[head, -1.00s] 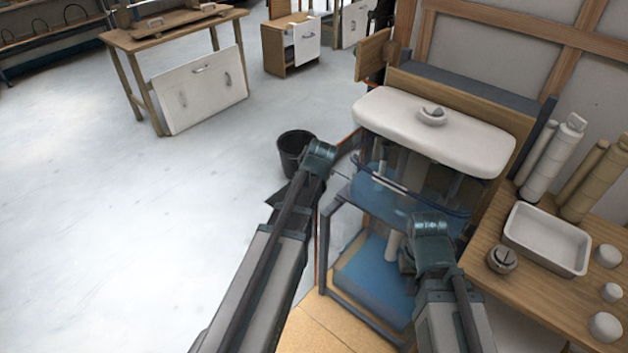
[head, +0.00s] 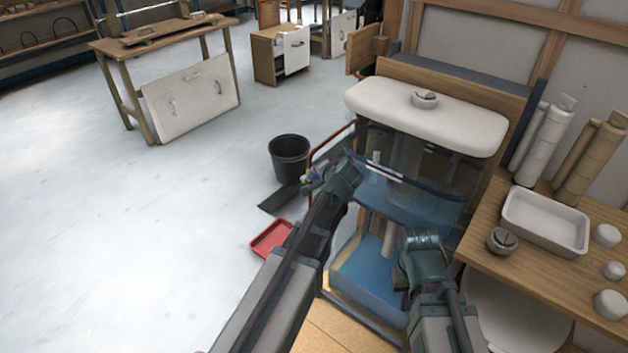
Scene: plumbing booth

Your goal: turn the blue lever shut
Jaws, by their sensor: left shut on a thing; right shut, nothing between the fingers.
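My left gripper (head: 325,180) is to the left of the clear cistern (head: 415,185). It is shut at a small blue part (head: 311,174), which looks like the blue lever, beside the copper pipe (head: 330,140). The fingers and most of the lever are small and partly hidden, so the lever's angle cannot be told. My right gripper (head: 408,272) is shut and empty in front of the cistern's lower part, apart from the lever.
A black bucket (head: 289,160) and a red tray (head: 271,239) are on the floor left of the cistern. A wooden bench (head: 478,238) with a white basin (head: 545,222) and tubes stands at right.

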